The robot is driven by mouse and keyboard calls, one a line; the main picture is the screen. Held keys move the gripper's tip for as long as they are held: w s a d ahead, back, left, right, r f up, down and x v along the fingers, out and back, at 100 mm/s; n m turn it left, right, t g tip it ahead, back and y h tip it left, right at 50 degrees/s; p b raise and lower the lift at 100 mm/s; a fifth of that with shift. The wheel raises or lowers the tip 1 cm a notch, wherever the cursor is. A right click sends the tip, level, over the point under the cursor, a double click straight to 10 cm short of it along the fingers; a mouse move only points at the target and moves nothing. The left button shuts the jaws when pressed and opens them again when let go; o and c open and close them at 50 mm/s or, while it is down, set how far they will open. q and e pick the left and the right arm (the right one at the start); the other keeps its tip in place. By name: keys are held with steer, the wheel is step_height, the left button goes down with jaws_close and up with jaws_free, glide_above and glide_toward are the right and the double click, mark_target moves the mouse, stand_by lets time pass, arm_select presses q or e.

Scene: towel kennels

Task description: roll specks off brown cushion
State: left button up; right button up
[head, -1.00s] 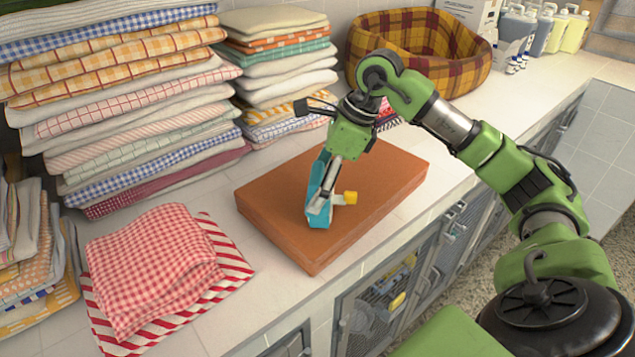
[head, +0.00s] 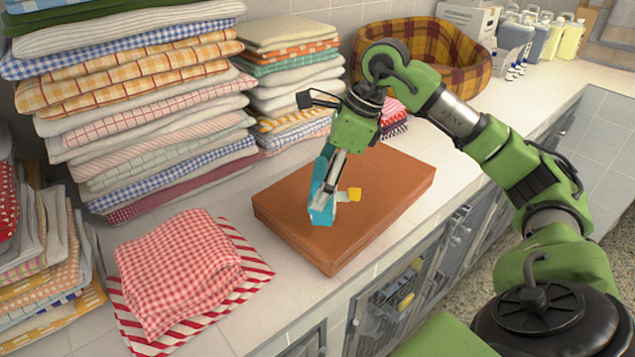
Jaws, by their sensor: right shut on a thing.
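The brown cushion (head: 375,215) lies flat on the white counter, a thick rectangular slab. My right gripper (head: 328,190) points down over its left-middle part and is shut on a teal tool with a yellow end, which looks like a lint roller (head: 322,214). The roller's lower end is at the cushion's top; whether it touches is hard to tell. The yellow piece sticks out to the right. No specks can be made out on the cushion at this size. My left gripper is out of view.
Tall stacks of folded towels (head: 140,110) stand behind and left. A folded red checked cloth (head: 185,265) lies left of the cushion on a striped one. A plaid pet bed (head: 450,50) and bottles (head: 540,38) stand farther back. The counter's front edge runs close by the cushion.

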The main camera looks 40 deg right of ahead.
mark_target(320, 169)
steer(key=shift+a+r+p, duration=0.15)
steer(key=shift+r+p, duration=0.55)
steer(key=shift+r, duration=0.85)
